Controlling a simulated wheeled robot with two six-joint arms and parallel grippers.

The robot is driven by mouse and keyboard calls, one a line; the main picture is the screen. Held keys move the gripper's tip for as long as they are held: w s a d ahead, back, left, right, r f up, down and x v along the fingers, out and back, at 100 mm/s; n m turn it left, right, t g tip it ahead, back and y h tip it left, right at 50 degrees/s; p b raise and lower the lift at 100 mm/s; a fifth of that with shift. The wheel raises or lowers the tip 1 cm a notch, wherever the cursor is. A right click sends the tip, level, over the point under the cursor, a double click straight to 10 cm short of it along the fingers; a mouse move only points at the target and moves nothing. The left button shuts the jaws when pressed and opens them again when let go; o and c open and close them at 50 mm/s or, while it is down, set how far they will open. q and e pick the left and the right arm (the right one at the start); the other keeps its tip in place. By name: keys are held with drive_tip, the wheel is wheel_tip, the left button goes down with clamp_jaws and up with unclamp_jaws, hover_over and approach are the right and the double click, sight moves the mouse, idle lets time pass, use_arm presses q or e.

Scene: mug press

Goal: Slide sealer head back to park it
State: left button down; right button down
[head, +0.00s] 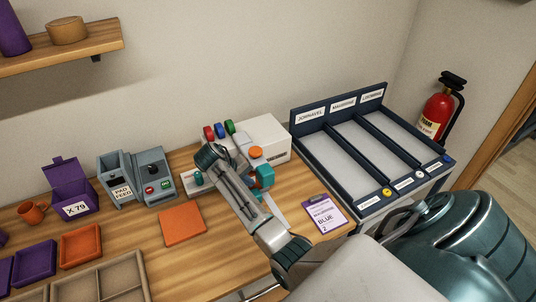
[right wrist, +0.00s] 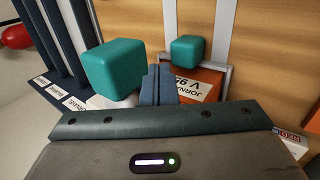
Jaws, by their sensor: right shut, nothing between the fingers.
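The sealer is a white machine (head: 268,138) at the back of the table, with an orange button on top and red, blue and green pieces along its left. A teal block (head: 265,176) shows at its front, just right of my forearm. In the right wrist view, one large teal block (right wrist: 113,68) is near on the left and a smaller teal block (right wrist: 188,50) is on the right. My right gripper (right wrist: 161,82) is shut and empty, its fingers between the two blocks in the picture; contact cannot be told. In the head view my forearm hides the fingertips. My left gripper is not in view.
An orange labelled box (right wrist: 203,86) lies below the fingers. A three-lane rack (head: 375,150) stands right, a purple card (head: 324,214) in front. Left are the pad feeder (head: 120,190), an orange mat (head: 182,225), a purple box (head: 72,190) and trays.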

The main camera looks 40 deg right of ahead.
sight(259, 179)
drive_tip(key=shift+d, duration=0.1)
drive_tip(key=shift+s+d+p, duration=0.2)
drive_tip(key=shift+d+p, duration=0.15)
drive_tip(key=shift+d, duration=0.35)
drive_tip(key=shift+s+d+p, duration=0.15)
drive_tip(key=shift+d+p, duration=0.2)
drive_tip(key=shift+d, duration=0.35)
drive_tip(key=shift+s+d+p, duration=1.25)
drive_tip(key=shift+d+p, duration=0.1)
drive_tip(key=shift+d, duration=4.15)
drive_tip(key=a+r, duration=0.3)
drive_tip(key=r, duration=0.6)
drive_tip(key=shift+w, duration=0.35)
